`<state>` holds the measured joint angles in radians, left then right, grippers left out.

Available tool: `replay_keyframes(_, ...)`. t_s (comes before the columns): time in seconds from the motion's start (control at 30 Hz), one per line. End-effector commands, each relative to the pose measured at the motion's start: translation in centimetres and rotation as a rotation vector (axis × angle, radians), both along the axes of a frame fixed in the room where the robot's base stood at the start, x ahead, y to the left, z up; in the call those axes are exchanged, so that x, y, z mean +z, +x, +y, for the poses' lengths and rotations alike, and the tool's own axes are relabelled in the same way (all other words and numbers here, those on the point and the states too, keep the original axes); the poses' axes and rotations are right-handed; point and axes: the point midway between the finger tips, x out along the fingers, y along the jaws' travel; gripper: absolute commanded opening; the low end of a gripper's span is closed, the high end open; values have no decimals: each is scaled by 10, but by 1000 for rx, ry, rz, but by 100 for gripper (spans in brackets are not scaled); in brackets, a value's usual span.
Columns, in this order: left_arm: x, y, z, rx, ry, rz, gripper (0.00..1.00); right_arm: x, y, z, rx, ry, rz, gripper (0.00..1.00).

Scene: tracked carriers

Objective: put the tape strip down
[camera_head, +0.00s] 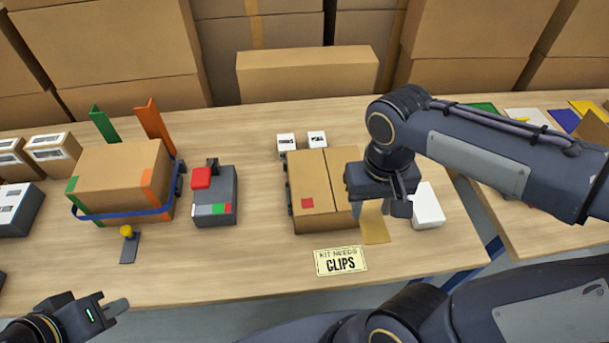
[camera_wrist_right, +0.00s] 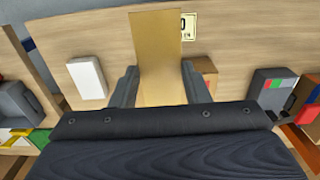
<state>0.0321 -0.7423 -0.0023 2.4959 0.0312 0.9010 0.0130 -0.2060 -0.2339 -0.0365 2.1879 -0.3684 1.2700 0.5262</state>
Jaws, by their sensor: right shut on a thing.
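The tape strip (camera_head: 374,225) is a flat tan-brown piece beside the right side of the cardboard box (camera_head: 316,165). My right gripper (camera_head: 388,203) is shut on it, and the strip extends down from the jaws. In the right wrist view the strip (camera_wrist_right: 158,45) sits between the two fingers (camera_wrist_right: 158,88) and reaches away over the bare wood. I cannot tell whether its far end touches the table. My left gripper (camera_head: 108,309) is low at the left, off the table's front edge, with nothing seen in it; its jaw gap is unclear.
A white box (camera_head: 427,206) stands just right of the strip. A "KIT NEEDS CLIPS" card (camera_head: 341,261) lies in front of the cardboard box. A grey device with a red top (camera_head: 215,195) and a blue-strapped carton (camera_head: 122,175) stand at left. The table's front middle (camera_head: 230,270) is clear.

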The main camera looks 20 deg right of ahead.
Motion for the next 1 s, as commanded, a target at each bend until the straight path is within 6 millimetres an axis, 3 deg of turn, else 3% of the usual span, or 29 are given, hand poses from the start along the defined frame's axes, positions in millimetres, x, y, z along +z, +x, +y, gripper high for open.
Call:
replay_keyframes(0.17, 4, 0, 0, 0, 0, 0, 0, -5, 14, -2, -6, -4, 6, 21)
replay_keyframes(0.47, 17, 0, 0, 0, 0, 0, 0, -38, 88, -4, -6, -3, 8, 21)
replay_keyframes(0.6, 19, 0, 0, 0, 0, 0, 0, -67, 109, -5, -6, -4, 7, 21)
replay_keyframes(1.0, 24, 0, 0, 0, 0, 0, 0, -109, 135, -6, -5, -3, 4, 21)
